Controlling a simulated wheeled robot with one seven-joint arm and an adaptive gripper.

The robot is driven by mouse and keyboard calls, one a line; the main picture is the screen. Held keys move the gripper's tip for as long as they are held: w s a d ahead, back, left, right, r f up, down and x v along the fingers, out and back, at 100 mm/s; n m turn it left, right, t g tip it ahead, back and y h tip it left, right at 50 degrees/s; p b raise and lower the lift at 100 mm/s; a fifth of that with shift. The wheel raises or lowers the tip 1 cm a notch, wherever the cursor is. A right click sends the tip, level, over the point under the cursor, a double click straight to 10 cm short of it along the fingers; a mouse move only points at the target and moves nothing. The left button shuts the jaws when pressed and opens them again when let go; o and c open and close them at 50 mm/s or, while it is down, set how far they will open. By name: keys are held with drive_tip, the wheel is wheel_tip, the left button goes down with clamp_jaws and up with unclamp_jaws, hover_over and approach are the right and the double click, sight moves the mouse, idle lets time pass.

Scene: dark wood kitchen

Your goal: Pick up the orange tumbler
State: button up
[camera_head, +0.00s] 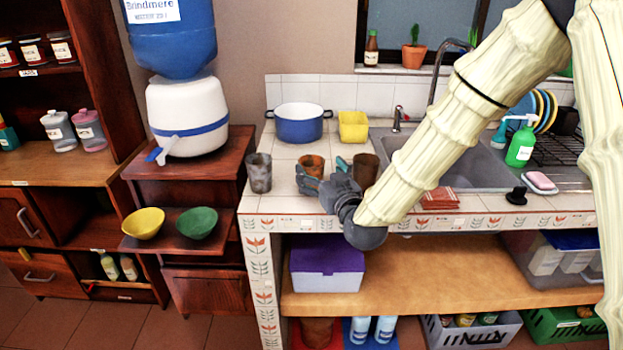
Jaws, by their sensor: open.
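The orange tumbler (313,163) stands upright on the tiled counter, between a grey tumbler (259,173) on its left and a brown tumbler (366,169) on its right. My gripper (323,170) is open and empty at the counter's front edge. One finger is in front of the orange tumbler and hides its lower part. The other finger lies to its right, in the gap before the brown tumbler. I cannot tell whether either finger touches a tumbler.
A blue pot (299,127) and a yellow container (353,127) stand behind the tumblers. My arm crosses in front of the sink (405,150). A yellow bowl (143,223) and a green bowl (197,223) sit on a lower shelf at left.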

sight(307, 158)
drive_tip(key=x, duration=0.3)
drive_tip(key=shift+w+a+p, duration=0.15)
drive_tip(key=shift+a+p, duration=0.15)
drive_tip(key=shift+a, duration=0.05)
drive_tip(key=shift+w+a, duration=0.2)
drive_tip(key=shift+w, duration=0.35)
drive_tip(key=c, duration=1.1)
